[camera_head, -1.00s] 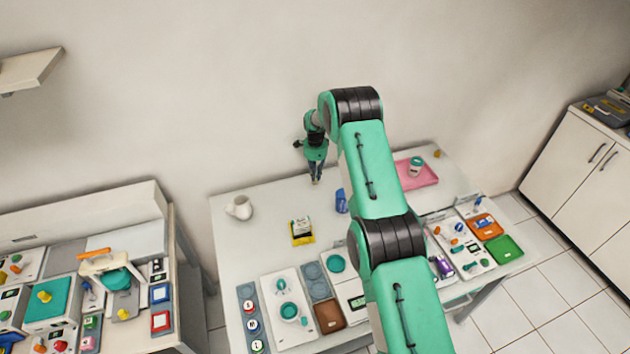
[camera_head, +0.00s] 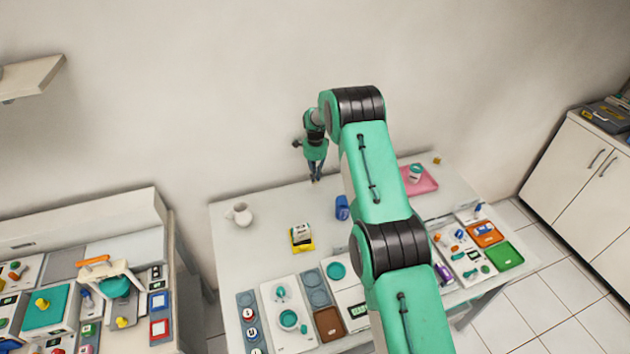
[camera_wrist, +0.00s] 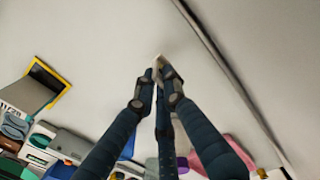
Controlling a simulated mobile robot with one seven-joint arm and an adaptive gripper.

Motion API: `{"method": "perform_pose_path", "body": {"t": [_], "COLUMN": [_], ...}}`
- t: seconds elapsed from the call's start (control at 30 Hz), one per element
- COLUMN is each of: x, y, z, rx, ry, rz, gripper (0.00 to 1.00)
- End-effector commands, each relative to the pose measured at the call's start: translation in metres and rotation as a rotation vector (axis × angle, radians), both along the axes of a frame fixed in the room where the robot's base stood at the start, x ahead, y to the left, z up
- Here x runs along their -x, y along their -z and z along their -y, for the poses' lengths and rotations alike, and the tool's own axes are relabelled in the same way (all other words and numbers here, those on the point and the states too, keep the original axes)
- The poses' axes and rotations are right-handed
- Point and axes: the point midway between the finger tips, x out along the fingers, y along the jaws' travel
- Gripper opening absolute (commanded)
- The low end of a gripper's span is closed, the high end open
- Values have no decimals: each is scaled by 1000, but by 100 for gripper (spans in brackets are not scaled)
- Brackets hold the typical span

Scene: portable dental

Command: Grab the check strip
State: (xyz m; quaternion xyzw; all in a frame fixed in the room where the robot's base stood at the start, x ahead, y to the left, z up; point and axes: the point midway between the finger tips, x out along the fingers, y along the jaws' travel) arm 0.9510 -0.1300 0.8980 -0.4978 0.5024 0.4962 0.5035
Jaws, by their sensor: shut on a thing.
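My gripper (camera_head: 315,179) is near the back of the white table, by the wall, fingers pointing down. In the wrist view its dark fingertips (camera_wrist: 160,76) come together on a small pale beige piece (camera_wrist: 159,61), which looks like the check strip. Most of this piece is hidden between the fingers, and only its end shows. Whether it touches the table behind it I cannot tell. In the head view the piece is too small to make out.
A yellow-and-white box (camera_head: 301,238), a blue item (camera_head: 342,207) and a white jug (camera_head: 240,214) stand nearby. A pink tray (camera_head: 428,187) holds a cup to the right. Several trays line the table's front. The table between jug and box is clear.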

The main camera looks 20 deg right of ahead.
Motion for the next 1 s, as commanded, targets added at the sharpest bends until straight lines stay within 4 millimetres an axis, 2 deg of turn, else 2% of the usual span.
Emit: {"method": "perform_pose_path", "body": {"t": [0.7,1.0], "x": [106,142], "y": [-8,-11], "z": [-14,-19], "rx": [0,0], "ry": [0,0], "rz": [-4,-3], "gripper": [0,0]}}
